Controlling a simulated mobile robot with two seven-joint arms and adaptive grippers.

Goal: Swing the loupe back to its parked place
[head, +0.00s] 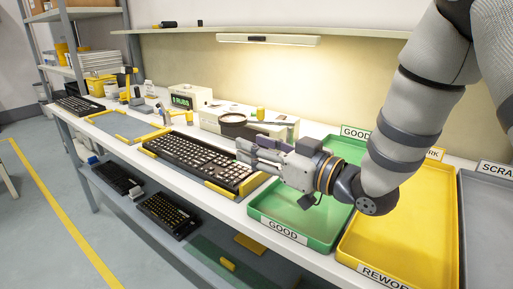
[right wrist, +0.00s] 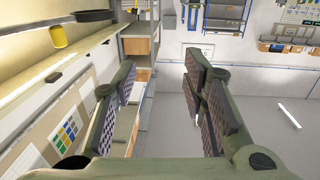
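The loupe's arm is hard to make out. My left gripper is not in view.
A green GOOD tray (head: 283,240), a yellow REWORK tray (head: 405,225) and a grey SCRAP tray (head: 490,215) fill the bench's right. A yellow cylinder (head: 260,114) stands just behind the loupe. A display box (head: 187,100) stands farther left. A shelf (head: 340,32) runs above.

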